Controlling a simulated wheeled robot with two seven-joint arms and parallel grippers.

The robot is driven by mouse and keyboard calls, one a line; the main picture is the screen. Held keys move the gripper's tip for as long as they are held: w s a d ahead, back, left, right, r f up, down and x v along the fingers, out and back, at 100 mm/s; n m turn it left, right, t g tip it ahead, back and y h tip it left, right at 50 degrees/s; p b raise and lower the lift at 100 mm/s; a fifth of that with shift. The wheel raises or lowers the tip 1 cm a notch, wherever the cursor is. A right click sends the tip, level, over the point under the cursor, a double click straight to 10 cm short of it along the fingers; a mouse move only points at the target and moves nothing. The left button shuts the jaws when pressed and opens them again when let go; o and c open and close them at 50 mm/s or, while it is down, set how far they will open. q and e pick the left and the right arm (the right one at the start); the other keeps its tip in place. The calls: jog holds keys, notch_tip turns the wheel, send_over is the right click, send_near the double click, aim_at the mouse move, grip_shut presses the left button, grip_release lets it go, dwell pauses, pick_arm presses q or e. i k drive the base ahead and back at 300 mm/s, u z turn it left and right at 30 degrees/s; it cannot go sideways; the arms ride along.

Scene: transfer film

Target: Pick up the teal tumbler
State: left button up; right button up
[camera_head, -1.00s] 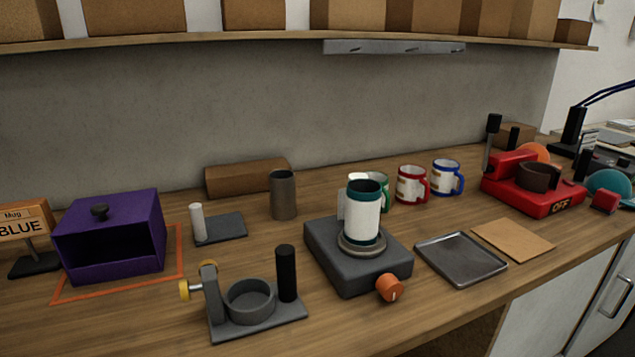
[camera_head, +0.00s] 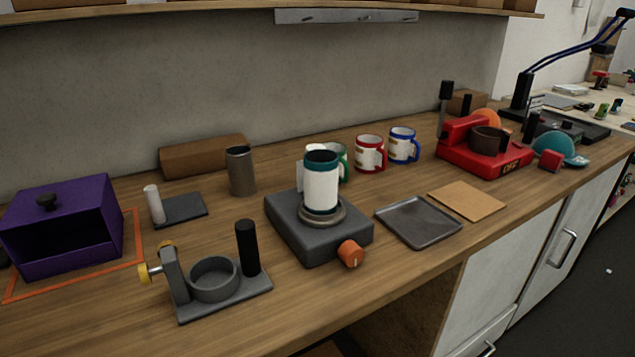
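The teal tumbler (camera_head: 321,186) stands upright on the round plate of a dark grey base (camera_head: 290,224) with an orange knob (camera_head: 350,254). A white wrap covers most of its side, and teal shows at its top rim and foot. It partly hides a green-handled mug (camera_head: 343,161) behind it. Neither of my grippers is in view.
A grey holder with a ring and black post (camera_head: 214,280) is in front left, a purple box (camera_head: 62,226) far left. A grey metal cup (camera_head: 241,171) stands behind. A metal tray (camera_head: 418,222), brown sheet (camera_head: 467,201), red mug (camera_head: 370,154), blue mug (camera_head: 403,146) and red press (camera_head: 483,147) lie right.

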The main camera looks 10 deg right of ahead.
aim_at(320, 165)
jog(key=u, duration=0.1)
jog(key=k, duration=0.85)
jog(key=u, duration=0.4)
